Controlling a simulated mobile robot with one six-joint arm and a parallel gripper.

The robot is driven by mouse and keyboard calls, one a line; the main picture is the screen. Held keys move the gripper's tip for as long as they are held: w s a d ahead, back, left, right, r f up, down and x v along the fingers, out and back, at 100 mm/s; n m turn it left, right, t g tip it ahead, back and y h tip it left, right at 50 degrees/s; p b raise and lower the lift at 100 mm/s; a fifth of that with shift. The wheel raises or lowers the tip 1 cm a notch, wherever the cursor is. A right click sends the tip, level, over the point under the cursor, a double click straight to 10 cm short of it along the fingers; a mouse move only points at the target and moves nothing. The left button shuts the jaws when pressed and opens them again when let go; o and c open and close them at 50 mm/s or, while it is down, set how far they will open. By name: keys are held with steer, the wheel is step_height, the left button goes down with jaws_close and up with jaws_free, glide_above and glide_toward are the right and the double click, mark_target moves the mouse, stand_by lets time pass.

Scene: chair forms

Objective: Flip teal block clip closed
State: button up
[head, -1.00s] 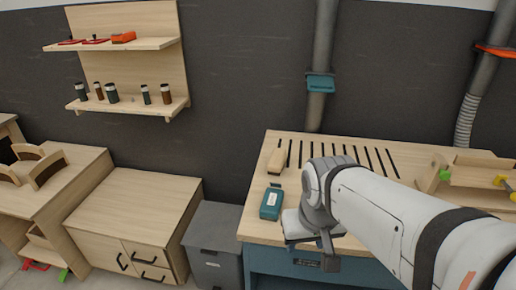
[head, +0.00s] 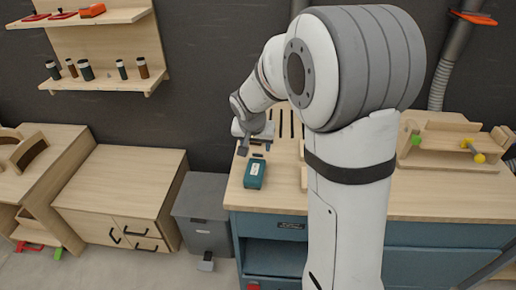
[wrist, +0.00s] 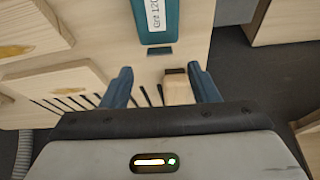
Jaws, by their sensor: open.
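The teal block (head: 255,174) lies on the bench top near its left front edge, with a white label on its upper face. It also shows at the top of the wrist view (wrist: 156,22). A small dark teal tab, which looks like its clip (wrist: 160,51), is at the block's end facing my gripper. I cannot tell the clip's exact angle. My gripper (wrist: 162,82) is open and empty, its two blue fingers spread apart short of that tab.
A wooden piece with a dark end (wrist: 178,88) lies close by the right finger. A grey bin (head: 202,215) stands left of the bench (head: 440,207). A wooden fixture (head: 440,140) stands on the bench's right.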

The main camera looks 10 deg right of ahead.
mark_target(257, 160)
steer(key=x, duration=0.5)
steer(key=shift+f, duration=0.2)
steer(key=shift+c, duration=0.5)
steer(key=c, duration=0.9)
steer(key=shift+f, duration=0.15)
